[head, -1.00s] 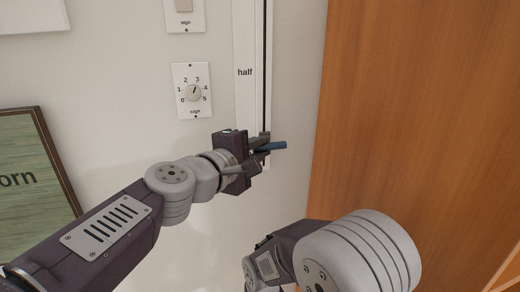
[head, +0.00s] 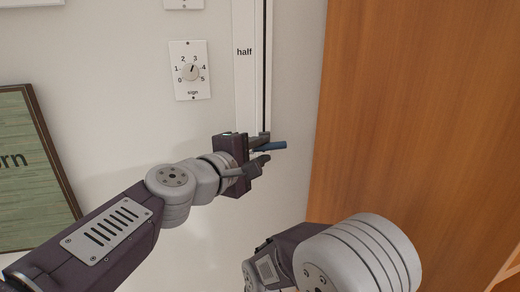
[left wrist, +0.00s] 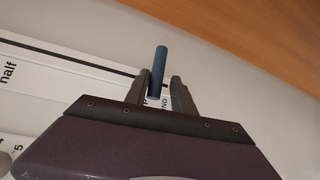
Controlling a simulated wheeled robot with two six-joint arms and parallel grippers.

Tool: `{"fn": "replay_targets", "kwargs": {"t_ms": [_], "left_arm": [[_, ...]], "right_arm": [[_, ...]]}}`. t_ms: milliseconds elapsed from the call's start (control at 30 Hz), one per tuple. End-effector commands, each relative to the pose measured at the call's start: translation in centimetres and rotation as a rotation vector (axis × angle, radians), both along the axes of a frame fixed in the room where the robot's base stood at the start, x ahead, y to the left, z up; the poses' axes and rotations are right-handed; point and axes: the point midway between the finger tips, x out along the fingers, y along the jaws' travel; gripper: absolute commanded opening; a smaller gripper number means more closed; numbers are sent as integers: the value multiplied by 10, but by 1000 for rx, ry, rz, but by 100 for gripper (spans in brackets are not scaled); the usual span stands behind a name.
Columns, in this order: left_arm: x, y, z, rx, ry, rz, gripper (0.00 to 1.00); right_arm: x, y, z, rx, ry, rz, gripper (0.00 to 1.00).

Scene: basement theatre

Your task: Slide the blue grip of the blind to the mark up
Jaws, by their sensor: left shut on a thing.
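The blue grip (head: 270,146) is a short blue rod sticking out from the blind's narrow white strip (head: 246,85), near its lower part. My left gripper (head: 262,149) is shut on the grip. In the left wrist view the blue grip (left wrist: 158,72) stands between the two dark fingertips (left wrist: 163,88). The strip has a long dark slot and a label "half" (head: 244,51), which is above the gripper. No mark reading "up" can be read; lettering behind the fingers in the left wrist view is partly hidden. My right gripper is not visible, only its arm low in the head view.
A dial plate (head: 190,71) numbered 0 to 5 is on the wall left of the strip. A green framed board (head: 32,175) hangs at the far left. An orange-brown wooden panel (head: 420,110) stands close on the right. The wall between strip and panel is bare.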

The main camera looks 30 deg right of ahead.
Motion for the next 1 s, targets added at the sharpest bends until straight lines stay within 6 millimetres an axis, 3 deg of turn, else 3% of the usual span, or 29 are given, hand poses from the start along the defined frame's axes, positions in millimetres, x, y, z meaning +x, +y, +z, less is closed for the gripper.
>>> {"fn": "replay_targets", "kwargs": {"t_ms": [367,800,1000], "left_arm": [[-2,4,0,-1,-1,1,25],[-38,65,11,-2,-3,3,25],[-46,78,13,-1,-1,1,25]], "right_arm": [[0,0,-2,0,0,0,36],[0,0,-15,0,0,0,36],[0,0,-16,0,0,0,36]]}}
